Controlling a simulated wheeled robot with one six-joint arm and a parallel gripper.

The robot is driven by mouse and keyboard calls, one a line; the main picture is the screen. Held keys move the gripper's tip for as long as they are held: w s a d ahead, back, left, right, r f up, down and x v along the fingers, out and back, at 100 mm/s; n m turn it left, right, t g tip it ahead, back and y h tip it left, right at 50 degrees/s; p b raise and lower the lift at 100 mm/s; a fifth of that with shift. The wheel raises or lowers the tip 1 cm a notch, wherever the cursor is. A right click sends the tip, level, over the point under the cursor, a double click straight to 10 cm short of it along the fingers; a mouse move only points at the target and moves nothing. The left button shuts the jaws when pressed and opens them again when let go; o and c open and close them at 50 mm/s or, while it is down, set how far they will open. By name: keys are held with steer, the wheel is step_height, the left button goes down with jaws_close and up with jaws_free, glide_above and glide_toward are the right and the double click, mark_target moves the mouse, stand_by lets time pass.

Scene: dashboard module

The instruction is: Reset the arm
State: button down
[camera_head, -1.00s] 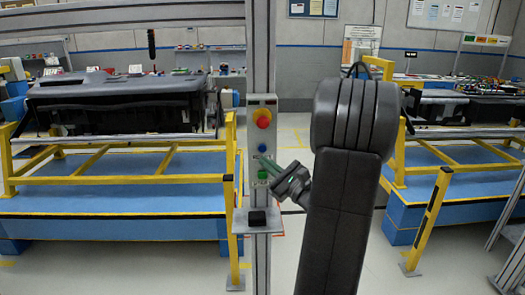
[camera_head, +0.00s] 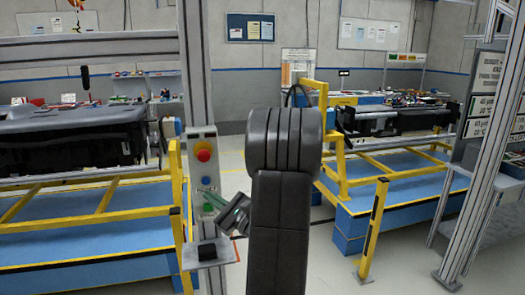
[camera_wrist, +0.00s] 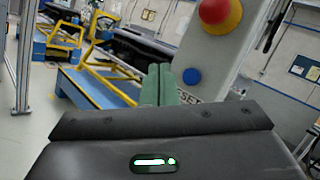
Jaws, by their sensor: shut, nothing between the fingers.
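My arm rises in the middle of the head view and bends at a dark padded joint. My gripper (camera_head: 211,198) shows to the left of the arm, in front of the control box (camera_head: 203,150) on the grey post. In the wrist view its green fingers (camera_wrist: 163,84) are together with nothing between them. The box carries a red and yellow emergency knob (camera_head: 203,151), a blue button (camera_head: 206,181) and a green button (camera_head: 208,208). The red knob (camera_wrist: 216,12) and blue button (camera_wrist: 192,76) are close in the wrist view. I cannot tell whether the fingertips touch the box.
A small shelf with a black block (camera_head: 207,251) juts from the post below the box. Yellow rails (camera_head: 90,194) and blue platforms (camera_head: 90,240) stand at left, with a black dashboard (camera_head: 70,140) above. A yellow post (camera_head: 373,230) and a grey frame stand at right.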

steer(key=s, duration=0.3)
steer(key=shift+s+d, duration=0.3)
steer(key=shift+d, duration=0.1)
steer(key=shift+w, duration=0.15)
